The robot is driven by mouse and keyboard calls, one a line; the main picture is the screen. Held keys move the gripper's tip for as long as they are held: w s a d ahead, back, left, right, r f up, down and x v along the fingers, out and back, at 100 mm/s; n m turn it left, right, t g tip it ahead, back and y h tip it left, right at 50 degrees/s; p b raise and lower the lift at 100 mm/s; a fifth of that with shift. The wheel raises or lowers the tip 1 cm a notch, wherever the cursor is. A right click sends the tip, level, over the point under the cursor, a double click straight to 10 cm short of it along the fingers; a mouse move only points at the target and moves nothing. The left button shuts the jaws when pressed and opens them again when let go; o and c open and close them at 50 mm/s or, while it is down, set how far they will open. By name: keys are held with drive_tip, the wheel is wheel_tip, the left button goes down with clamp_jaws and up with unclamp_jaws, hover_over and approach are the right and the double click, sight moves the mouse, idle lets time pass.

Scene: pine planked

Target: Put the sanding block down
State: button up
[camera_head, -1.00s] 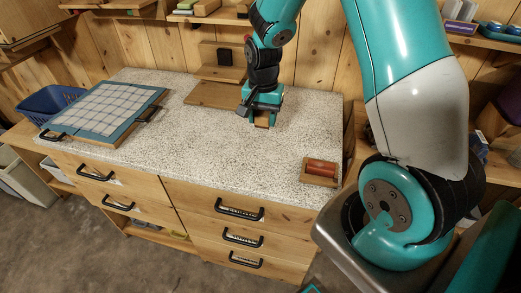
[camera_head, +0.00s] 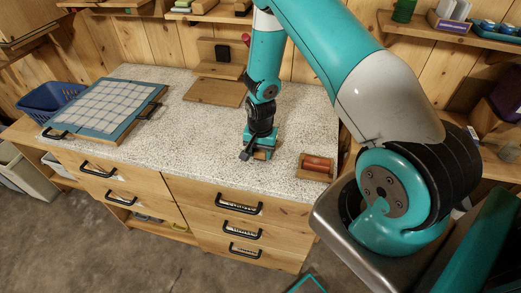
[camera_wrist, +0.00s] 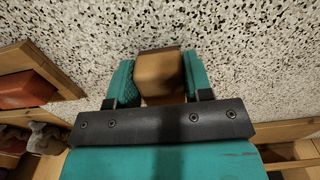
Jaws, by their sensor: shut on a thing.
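The sanding block (camera_wrist: 160,75) is a small tan-brown block with a darker layer along its far edge. It sits between the two teal fingers of my gripper (camera_wrist: 158,82) in the wrist view, and the gripper is shut on it. In the head view my gripper (camera_head: 261,152) is low over the front part of the speckled worktop (camera_head: 190,130), left of a small wooden box. The sanding block shows there as a small brown patch (camera_head: 262,155) under the gripper. I cannot tell whether the block touches the worktop.
The small wooden box (camera_head: 315,175) with a red-orange thing (camera_head: 318,163) in it stands just right of my gripper. A teal-edged board with a checked cloth (camera_head: 95,108) lies at the left. A wooden stand (camera_head: 215,92) is at the back. Worktop left of my gripper is clear.

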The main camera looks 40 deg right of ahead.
drive_tip(key=shift+f, duration=0.1)
drive_tip(key=o, duration=1)
drive_tip(key=s+a+r+n+b, duration=0.1)
drive_tip(key=a+r+n+b, duration=0.3)
drive_tip(key=r, duration=1.3)
drive_tip(key=s+a+r+n+y, duration=0.2)
drive_tip(key=s+a+r+n, duration=0.2)
drive_tip(key=s+a+r, duration=0.35)
drive_tip(key=shift+s+a+r+n+y+b, duration=0.35)
drive_tip(key=shift+s+a+r+n+b, duration=0.3)
drive_tip(key=shift+s+a+n, duration=1.2)
drive_tip(key=shift+s+a+r+n+y+b, duration=0.55)
drive_tip(key=shift+s+a+n, duration=0.75)
drive_tip(key=shift+s, duration=1.05)
drive_tip(key=shift+s+a+r+n+y+b, duration=0.2)
drive_tip(key=shift+s+a+r+n+b, duration=0.55)
drive_tip(key=shift+s+a+n, duration=1.1)
